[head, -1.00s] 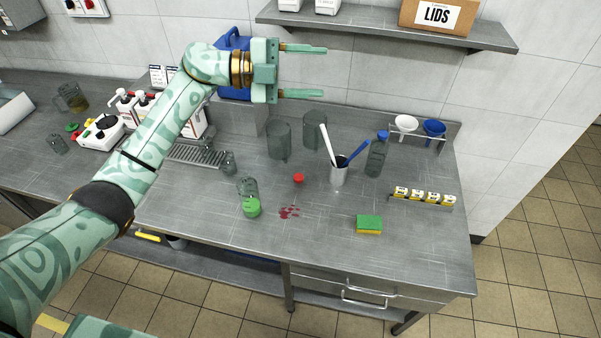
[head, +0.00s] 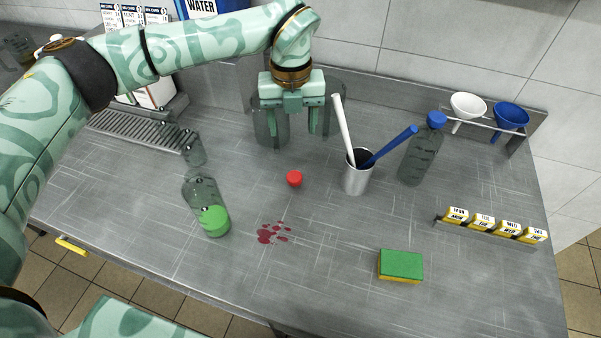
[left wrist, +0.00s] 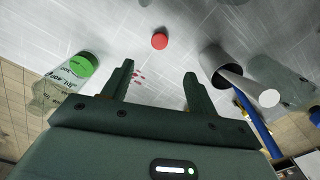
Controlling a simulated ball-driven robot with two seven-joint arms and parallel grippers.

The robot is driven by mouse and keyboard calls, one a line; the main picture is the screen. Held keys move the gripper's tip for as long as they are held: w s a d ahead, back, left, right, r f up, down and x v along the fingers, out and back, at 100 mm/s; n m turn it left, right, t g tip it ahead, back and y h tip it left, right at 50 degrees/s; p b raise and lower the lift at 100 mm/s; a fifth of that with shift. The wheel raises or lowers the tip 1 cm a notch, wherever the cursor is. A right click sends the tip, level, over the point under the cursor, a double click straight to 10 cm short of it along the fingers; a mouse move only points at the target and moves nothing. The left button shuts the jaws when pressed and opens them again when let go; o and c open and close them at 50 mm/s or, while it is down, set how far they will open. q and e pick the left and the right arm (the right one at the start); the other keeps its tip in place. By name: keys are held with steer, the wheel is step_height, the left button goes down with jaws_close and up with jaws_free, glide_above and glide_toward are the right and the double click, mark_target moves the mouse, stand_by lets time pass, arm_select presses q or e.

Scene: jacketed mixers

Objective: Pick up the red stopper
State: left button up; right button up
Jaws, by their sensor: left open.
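The red stopper (head: 294,178) sits on the steel worktop, left of a metal cup. It also shows in the left wrist view (left wrist: 159,41), beyond and between my fingertips. My left gripper (head: 294,140) is open and empty, pointing down behind the stopper in the head view and apart from it. Its two fingers also show in the left wrist view (left wrist: 158,80). My right gripper is in neither view.
A metal cup (head: 357,179) holds a white and a blue stick. A blue-capped bottle (head: 420,155) stands at right. A green sponge (head: 401,264) and red spill (head: 272,234) lie in front. Clear glass vessels stand behind my gripper.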

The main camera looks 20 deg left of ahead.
arm_select(q)
step_height(320, 180, down, 4)
steer(key=s, duration=0.1)
steer(key=b, duration=0.2)
glide_above(294, 176)
step_height(294, 176, down, 6)
steer(key=shift+w+f, duration=0.1)
steer(key=shift+f, duration=0.15)
step_height(294, 176, down, 5)
steer(key=shift+f+b, duration=0.15)
steer(key=shift+b, duration=0.85)
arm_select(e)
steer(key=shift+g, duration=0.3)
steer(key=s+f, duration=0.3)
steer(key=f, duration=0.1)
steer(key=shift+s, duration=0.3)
arm_select(q)
steer(key=c, duration=1)
